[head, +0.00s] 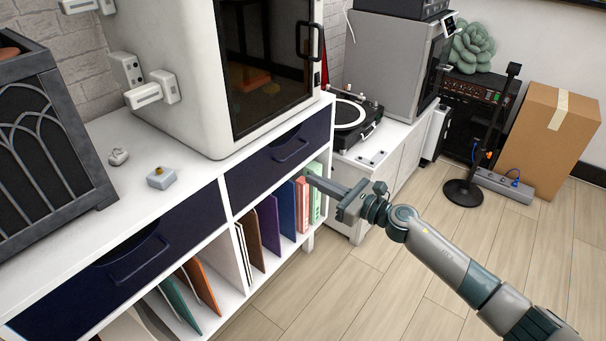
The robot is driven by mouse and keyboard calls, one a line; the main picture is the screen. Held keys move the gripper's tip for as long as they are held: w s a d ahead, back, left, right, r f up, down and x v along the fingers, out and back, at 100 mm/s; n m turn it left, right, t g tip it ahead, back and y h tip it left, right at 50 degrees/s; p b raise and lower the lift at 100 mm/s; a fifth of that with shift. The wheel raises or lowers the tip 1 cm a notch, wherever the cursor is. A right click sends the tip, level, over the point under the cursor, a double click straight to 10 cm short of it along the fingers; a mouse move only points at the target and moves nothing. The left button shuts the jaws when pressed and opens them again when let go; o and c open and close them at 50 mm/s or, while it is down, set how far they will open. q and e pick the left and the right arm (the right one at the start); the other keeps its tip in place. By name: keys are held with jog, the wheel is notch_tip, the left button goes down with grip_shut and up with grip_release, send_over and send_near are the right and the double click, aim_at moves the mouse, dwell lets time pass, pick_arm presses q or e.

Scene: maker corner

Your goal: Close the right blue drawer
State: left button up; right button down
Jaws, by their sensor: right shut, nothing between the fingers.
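The right blue drawer (262,172) is dark navy, set under the white cabinet top, with a bar handle (292,150) on its front. Its front looks flush or nearly flush with the cabinet; I cannot tell whether a small gap is left. My right gripper (310,178) comes in from the lower right. It is shut and empty, with its fingers pointing left, below and to the right of the drawer handle, in front of the book shelf. I see no clear contact with the drawer. My left gripper is out of view.
The left blue drawer (188,232) is beside it, over a shelf of folders. A white enclosed machine (180,60) stands on the cabinet top (110,150). A turntable (352,115) cabinet is behind my gripper. The wooden floor (400,290) is clear in front.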

jog(key=v, duration=0.3)
jog(key=shift+s, duration=0.15)
dwell(0.4)
